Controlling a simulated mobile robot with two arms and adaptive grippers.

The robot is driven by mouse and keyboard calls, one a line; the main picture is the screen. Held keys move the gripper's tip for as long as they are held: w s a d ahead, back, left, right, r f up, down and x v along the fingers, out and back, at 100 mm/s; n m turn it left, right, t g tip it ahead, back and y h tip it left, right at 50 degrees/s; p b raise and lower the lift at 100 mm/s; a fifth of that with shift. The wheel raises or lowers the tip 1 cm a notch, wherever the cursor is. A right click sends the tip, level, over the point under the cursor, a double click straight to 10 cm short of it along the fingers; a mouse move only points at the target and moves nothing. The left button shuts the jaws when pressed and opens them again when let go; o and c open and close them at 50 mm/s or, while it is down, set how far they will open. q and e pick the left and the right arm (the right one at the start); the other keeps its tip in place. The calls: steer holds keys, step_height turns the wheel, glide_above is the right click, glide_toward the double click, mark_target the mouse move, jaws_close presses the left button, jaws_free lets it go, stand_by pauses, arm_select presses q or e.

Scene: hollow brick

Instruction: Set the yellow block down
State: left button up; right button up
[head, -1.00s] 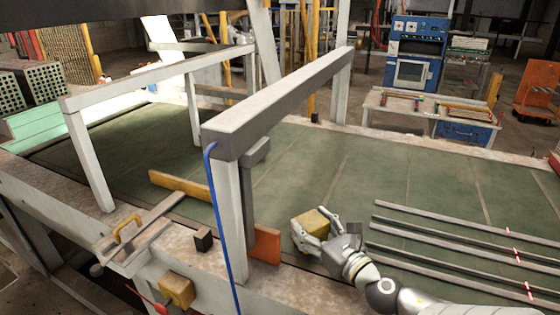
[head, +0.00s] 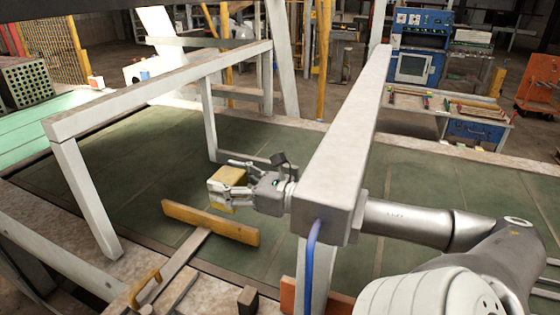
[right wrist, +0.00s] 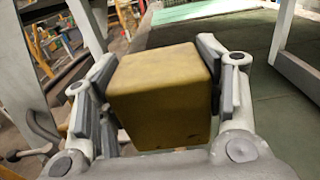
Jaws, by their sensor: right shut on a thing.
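The yellow block (head: 229,177) is a worn cube held between the fingers of my right gripper (head: 228,188). In the right wrist view the block (right wrist: 162,97) sits between both finger pads of the right gripper (right wrist: 160,92), which is shut on it. In the head view the gripper reaches from the right, behind the near grey frame post and beam. The block shows above the green surface (head: 150,165), just beyond a flat yellow bar; I cannot tell its exact height. My left gripper does not show.
The grey beam (head: 345,135) with a blue cable (head: 313,265) stands close to my right arm. A second grey frame (head: 150,90) rises at the left. The yellow bar (head: 210,222) lies near the front edge. Green surface between the frames is mostly clear.

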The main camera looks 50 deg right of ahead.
steer(key=shift+w+d+f, duration=0.15)
steer(key=shift+d, duration=0.3)
steer(key=shift+w+d+f+b, duration=0.2)
steer(key=shift+w+d+b, duration=0.05)
steer(key=shift+d, duration=0.3)
steer(key=shift+w+d+f+b, duration=0.2)
steer(key=shift+d+b, duration=0.05)
steer(key=shift+d, duration=0.25)
steer(key=w+d+f, duration=0.4)
steer(key=d+f, duration=0.1)
steer(key=w+d+f, duration=0.2)
steer(key=f, duration=0.1)
steer(key=shift+w+d+f, duration=0.15)
steer(key=shift+w, duration=0.25)
step_height(320, 180, down, 2)
steer(key=shift+f+p, duration=0.1)
steer(key=shift+p, duration=0.75)
steer(key=shift+f, duration=0.55)
steer(key=o, duration=1.1)
steer(key=shift+s, duration=0.1)
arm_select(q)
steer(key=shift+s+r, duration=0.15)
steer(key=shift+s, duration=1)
arm_select(e)
steer(key=shift+o, duration=0.2)
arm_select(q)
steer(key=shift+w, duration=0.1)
